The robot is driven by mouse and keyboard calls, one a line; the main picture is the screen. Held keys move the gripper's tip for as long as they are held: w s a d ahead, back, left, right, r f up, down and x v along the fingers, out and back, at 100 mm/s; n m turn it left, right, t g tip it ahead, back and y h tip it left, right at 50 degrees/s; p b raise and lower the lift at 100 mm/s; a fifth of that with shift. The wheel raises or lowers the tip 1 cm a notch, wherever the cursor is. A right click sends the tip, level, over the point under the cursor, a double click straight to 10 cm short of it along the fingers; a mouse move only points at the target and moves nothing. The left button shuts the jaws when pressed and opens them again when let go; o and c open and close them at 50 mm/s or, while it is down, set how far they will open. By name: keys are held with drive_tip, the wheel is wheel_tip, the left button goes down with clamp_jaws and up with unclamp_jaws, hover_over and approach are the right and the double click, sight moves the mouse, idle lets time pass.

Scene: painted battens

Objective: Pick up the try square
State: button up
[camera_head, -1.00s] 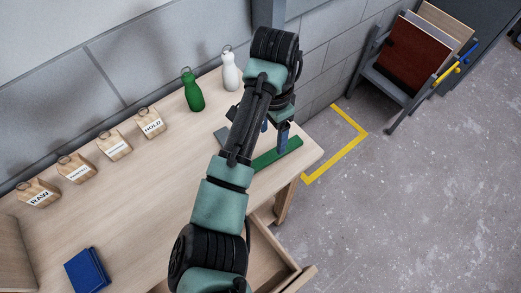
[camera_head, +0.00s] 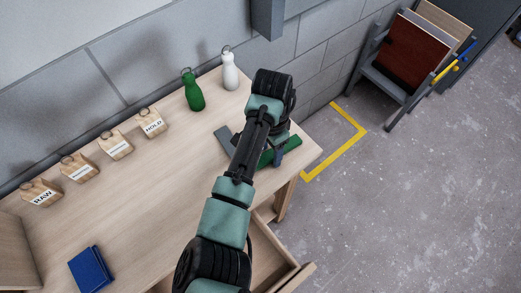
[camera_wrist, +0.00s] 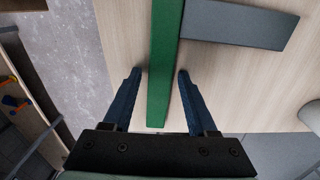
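The try square lies flat near the right end of the wooden table. It shows as a long green bar (camera_head: 292,145) with a flat grey piece (camera_head: 225,136) set across it, and my arm hides the middle. In the wrist view the green bar (camera_wrist: 166,50) runs up the picture and the grey piece (camera_wrist: 240,24) meets its right side near the top. My gripper (camera_wrist: 159,75) is open, with one blue finger on each side of the green bar and a small gap visible at each side. In the head view my gripper (camera_head: 279,156) is low over the bar.
A green bottle (camera_head: 193,92) and a white bottle (camera_head: 230,70) stand by the wall. Several wooden tags (camera_head: 152,123) line the table's back. A blue book (camera_head: 90,269) lies at front left. An open drawer (camera_head: 268,262) juts out below the front edge.

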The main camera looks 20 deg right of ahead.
clamp_jaws()
